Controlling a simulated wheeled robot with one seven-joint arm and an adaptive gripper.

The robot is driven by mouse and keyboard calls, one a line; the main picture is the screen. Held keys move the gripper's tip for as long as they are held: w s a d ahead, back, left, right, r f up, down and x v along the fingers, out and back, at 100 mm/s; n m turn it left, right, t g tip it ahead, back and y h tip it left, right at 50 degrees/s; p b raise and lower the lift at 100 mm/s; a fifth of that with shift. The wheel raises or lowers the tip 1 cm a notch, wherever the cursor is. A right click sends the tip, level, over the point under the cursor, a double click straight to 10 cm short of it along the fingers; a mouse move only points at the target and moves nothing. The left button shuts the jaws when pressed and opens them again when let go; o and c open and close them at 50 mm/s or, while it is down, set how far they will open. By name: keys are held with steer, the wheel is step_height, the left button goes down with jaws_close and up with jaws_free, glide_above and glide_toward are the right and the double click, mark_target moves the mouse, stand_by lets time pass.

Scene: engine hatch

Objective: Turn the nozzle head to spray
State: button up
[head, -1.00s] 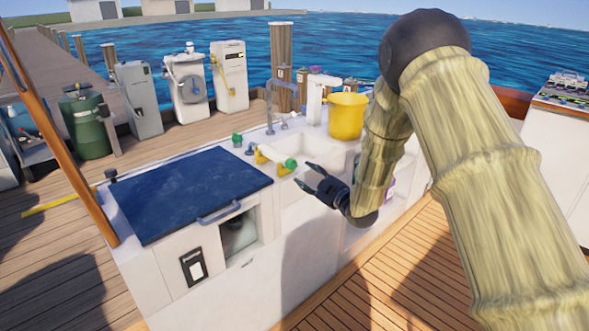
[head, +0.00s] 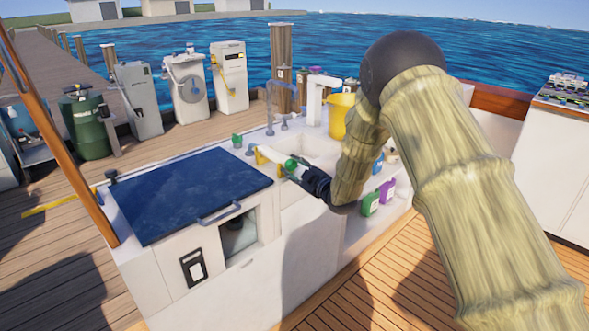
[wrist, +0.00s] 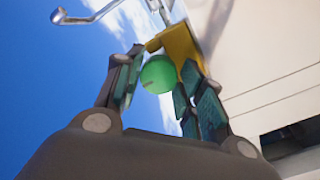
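The nozzle is a white cylinder (head: 270,155) with a green head (head: 291,164), lying in yellow brackets on the counter beside the sink. My gripper (head: 297,168) is at the green end, pointing along the nozzle. In the wrist view the round green head (wrist: 158,74) sits between my two fingers, with a yellow bracket (wrist: 183,45) behind it. The fingers flank the head closely. I cannot tell whether both pads press on it. My gripper hides part of the head in the head view.
A yellow bucket (head: 340,112) stands partly behind my arm. A dark blue hatch lid (head: 190,190) covers the left counter. Green and purple bottles (head: 371,203) stand below right.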

steer(key=c, duration=0.4)
steer(key=shift+m, duration=0.3)
steer(key=m+p, duration=0.2)
steer(key=shift+r+m, duration=0.15)
steer(key=shift+m, duration=0.25)
steer(key=m+g+p, duration=0.1)
steer(key=m, duration=0.3)
steer(key=shift+d+p, duration=0.1)
steer(key=shift+p, duration=0.3)
steer(key=m+p, duration=0.1)
steer(key=m, duration=0.3)
steer(key=shift+g, duration=0.3)
steer(key=m, duration=0.2)
steer(key=m+p, duration=0.1)
steer(key=m, duration=0.2)
steer(key=shift+g+y, duration=0.3)
steer(key=shift+y, duration=0.1)
